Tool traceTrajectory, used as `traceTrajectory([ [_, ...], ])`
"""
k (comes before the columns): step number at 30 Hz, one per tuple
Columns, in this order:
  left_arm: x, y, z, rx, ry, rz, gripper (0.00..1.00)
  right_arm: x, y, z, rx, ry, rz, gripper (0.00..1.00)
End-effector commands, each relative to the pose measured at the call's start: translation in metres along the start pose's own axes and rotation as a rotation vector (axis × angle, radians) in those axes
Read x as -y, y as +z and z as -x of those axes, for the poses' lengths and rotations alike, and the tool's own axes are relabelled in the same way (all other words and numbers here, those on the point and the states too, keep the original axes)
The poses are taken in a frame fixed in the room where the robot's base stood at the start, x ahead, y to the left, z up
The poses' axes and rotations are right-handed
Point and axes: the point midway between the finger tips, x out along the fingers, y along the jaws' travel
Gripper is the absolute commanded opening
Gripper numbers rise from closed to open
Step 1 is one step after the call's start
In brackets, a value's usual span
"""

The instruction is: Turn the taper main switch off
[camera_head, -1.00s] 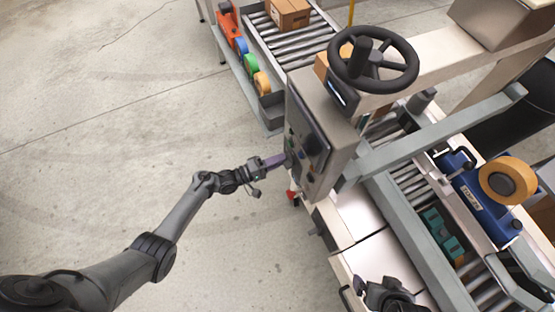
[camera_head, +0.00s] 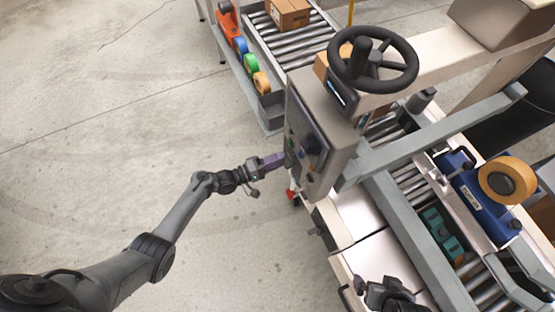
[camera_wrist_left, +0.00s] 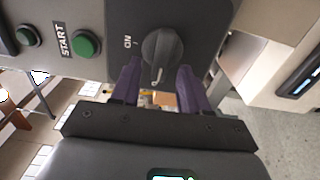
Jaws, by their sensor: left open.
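The taper main switch (camera_wrist_left: 160,52) is a dark rotary knob on a dark plate in the left wrist view. An ON label stands to its left, and a white mark shows at the knob's lower end. My left gripper (camera_wrist_left: 157,84) is open, its two purple fingers on either side of the knob's lower part; whether they touch it I cannot tell. In the head view my left gripper (camera_head: 282,159) is at the face of the grey control box (camera_head: 336,138), and the knob is hard to make out there. My right gripper (camera_head: 388,296) shows at the bottom, its jaws unclear.
A black handwheel (camera_head: 373,59) rises above the box. The blue tape head (camera_head: 478,200) and roller conveyor (camera_head: 300,42) stand around it. Open floor lies left.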

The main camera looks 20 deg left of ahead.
Motion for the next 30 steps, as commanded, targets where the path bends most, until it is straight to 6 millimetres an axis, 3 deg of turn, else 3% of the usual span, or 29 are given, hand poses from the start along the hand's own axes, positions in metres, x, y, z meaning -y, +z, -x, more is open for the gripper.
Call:
traceTrajectory([
  [18, 0.000, 0.000, 0.092, -0.001, -0.001, 0.000, 0.45, 0.002, -0.002, 0.005, -0.001, -0.006, -0.007, 1.00],
  [30, 0.000, 0.000, 0.103, 0.000, 0.000, 0.001, 0.45, 0.002, -0.002, 0.005, -0.002, -0.007, -0.009, 1.00],
])
